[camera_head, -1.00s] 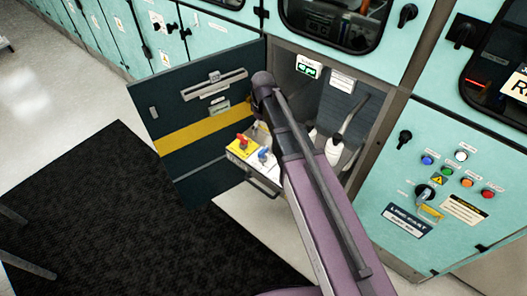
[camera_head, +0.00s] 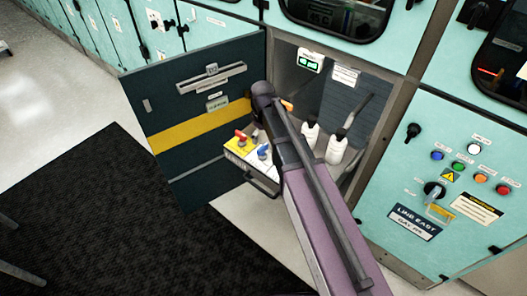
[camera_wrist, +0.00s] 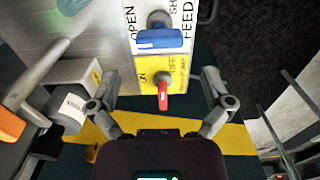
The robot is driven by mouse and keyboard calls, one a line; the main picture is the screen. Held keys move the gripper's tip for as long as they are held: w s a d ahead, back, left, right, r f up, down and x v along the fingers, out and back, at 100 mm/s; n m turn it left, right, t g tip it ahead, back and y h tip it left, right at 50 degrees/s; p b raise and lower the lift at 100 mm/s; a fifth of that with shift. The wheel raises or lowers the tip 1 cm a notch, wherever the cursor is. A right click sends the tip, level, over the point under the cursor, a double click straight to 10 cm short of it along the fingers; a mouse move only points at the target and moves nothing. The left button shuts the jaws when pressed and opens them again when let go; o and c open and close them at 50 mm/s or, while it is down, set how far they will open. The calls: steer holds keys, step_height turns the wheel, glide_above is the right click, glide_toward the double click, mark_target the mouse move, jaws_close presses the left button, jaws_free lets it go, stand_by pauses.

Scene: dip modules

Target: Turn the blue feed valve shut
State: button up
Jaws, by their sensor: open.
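The blue feed valve (camera_wrist: 160,40) has a blue bar handle lying crosswise in the wrist view, on a white plate with OPEN to its left and FEED to its right; SHUT is partly cut off at the top. It also shows in the head view (camera_head: 264,152), beside my arm. A red valve (camera_wrist: 163,92) on a yellow plate sits nearer me, its handle pointing toward my wrist. My gripper (camera_wrist: 162,104) is open and empty; its fingers are spread either side of the red valve, short of the blue handle in the picture. My arm hides it in the head view.
An open dark cabinet door (camera_head: 190,95) with a yellow stripe stands left of the valves. White bottles (camera_head: 337,146) stand inside the cabinet, right of my arm. An orange-ended lever (camera_wrist: 12,125) is at left in the wrist view. A button panel (camera_head: 440,190) is at right.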

mark_target(263, 147)
steer(key=shift+f+b, duration=2.75)
steer(key=shift+f, duration=0.35)
steer(key=c, duration=1)
steer(key=shift+o, duration=0.2)
steer(key=shift+d, duration=0.1)
